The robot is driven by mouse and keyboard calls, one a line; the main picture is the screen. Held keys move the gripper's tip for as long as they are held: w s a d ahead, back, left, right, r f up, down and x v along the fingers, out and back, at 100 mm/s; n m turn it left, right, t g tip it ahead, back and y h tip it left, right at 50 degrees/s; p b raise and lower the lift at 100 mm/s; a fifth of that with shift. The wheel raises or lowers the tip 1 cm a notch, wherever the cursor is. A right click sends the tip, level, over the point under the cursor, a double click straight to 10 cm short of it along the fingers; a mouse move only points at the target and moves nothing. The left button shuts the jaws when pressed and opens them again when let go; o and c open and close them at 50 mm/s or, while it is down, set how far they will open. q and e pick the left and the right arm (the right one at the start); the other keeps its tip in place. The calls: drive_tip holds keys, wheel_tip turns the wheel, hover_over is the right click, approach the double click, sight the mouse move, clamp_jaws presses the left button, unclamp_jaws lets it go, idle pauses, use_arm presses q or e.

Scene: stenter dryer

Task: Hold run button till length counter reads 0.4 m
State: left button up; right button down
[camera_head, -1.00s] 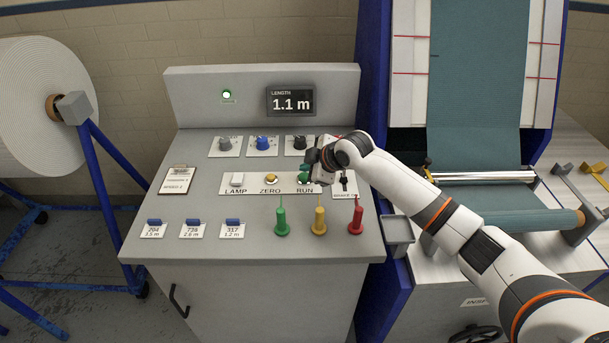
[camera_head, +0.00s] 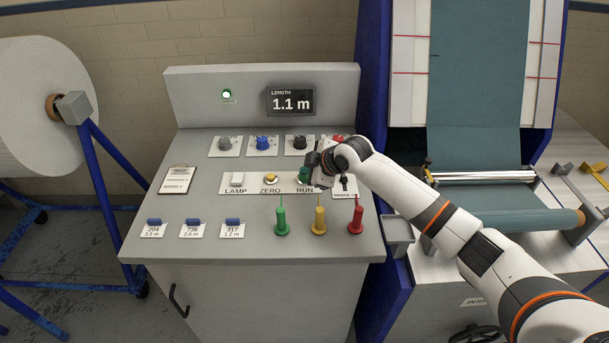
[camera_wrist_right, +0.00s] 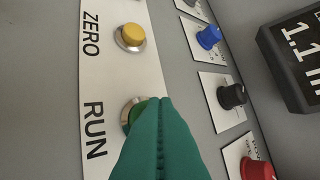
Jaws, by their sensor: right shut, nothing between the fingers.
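The length counter (camera_head: 291,102) on the console's back panel reads 1.1 m; part of it shows in the wrist view (camera_wrist_right: 298,48). The green run button (camera_wrist_right: 131,108) has a metal ring and sits above the RUN label. My right gripper (camera_wrist_right: 156,106) is shut and empty, its teal fingers covering part of the button. In the head view, the right gripper (camera_head: 306,176) is over the RUN spot and hides most of the button. I cannot tell whether the fingertips touch or press it. My left gripper is not in view.
The yellow zero button (camera_wrist_right: 131,37) and white lamp switch (camera_head: 237,179) are left of RUN. Blue (camera_head: 263,143) and black (camera_head: 299,142) knobs lie behind. Green (camera_head: 282,220), yellow (camera_head: 319,219) and red (camera_head: 356,217) upright pegs stand in front. A green lamp (camera_head: 227,95) is lit.

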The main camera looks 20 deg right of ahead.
drive_tip(key=shift+f, duration=0.45)
idle(1.2)
drive_tip(key=shift+r, duration=0.1)
idle(5.4)
drive_tip(key=shift+r+p, duration=0.9)
drive_tip(key=shift+r, duration=0.05)
drive_tip(key=shift+r, duration=0.1)
